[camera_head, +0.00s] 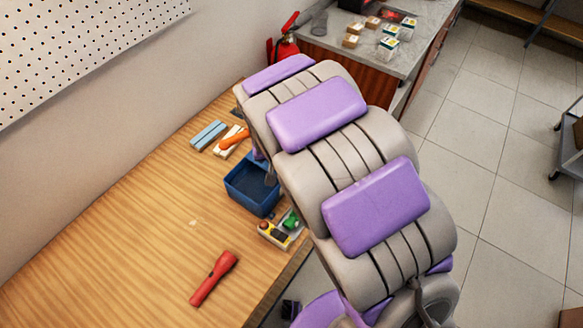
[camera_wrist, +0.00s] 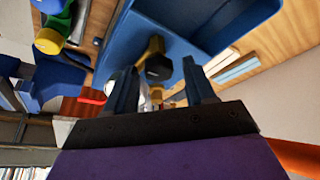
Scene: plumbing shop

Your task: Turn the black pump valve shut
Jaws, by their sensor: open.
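In the wrist view a black knob (camera_wrist: 158,69) on a brass-coloured stem stands in front of a blue bin; it looks like the pump valve. My gripper (camera_wrist: 159,63) is open, its two dark blue fingers on either side of the knob. Gaps show between the knob and both fingers. I cannot tell how deep the knob sits between them or how far it is turned. In the head view my arm hides the knob and my gripper.
The blue bin (camera_head: 245,196) stands on the wooden bench (camera_head: 120,235). Beside it are a small tray with yellow and green items (camera_head: 281,229) and an orange-handled tool (camera_head: 235,139). A red flashlight (camera_head: 213,278) lies nearer. The bench's left part is clear.

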